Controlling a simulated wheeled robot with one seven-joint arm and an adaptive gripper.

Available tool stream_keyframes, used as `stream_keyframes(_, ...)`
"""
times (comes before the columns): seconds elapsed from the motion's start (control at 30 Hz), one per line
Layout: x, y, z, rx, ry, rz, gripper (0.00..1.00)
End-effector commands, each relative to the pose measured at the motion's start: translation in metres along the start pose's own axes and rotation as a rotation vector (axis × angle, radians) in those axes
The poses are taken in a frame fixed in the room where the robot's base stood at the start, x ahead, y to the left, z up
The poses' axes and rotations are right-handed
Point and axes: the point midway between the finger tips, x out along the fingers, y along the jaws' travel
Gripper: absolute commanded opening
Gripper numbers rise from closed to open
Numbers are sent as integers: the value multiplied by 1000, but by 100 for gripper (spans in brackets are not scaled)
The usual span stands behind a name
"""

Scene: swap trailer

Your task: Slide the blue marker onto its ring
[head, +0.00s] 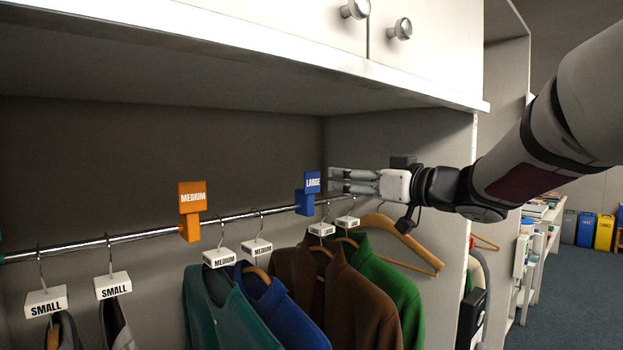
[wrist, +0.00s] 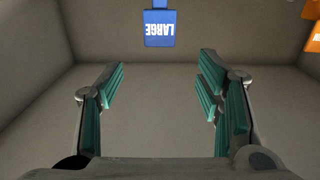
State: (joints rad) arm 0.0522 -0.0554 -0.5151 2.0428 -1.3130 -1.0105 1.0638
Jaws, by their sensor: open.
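The blue marker (head: 305,200), labelled LARGE, sits on the metal rail (head: 130,236) toward its right end. Its label plate also shows at the top of the wrist view (wrist: 159,29), ahead of the fingers and between their lines. My gripper (head: 332,181) is just right of the marker in the head view, level with its label plate, and appears apart from it. In the wrist view the fingers (wrist: 163,88) are spread wide with nothing between them. I cannot make out a ring on the rail.
An orange MEDIUM marker (head: 191,212) sits further left on the rail. Garments on hangers with white size tags hang below, including a brown jacket (head: 335,290). A bare wooden hanger (head: 405,238) is under my gripper. A shelf (head: 300,75) overhangs the rail; a side wall stands at right.

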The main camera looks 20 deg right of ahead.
Motion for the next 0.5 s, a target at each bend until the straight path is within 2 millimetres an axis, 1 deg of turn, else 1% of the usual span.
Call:
stream_keyframes(0.23, 0, 0, 0, 0, 1, 2, 60)
stream_keyframes(0.33, -1, 2, -3, -5, 8, 30, 60)
stream_keyframes(0.5, -10, 12, -14, -19, 24, 188, 60)
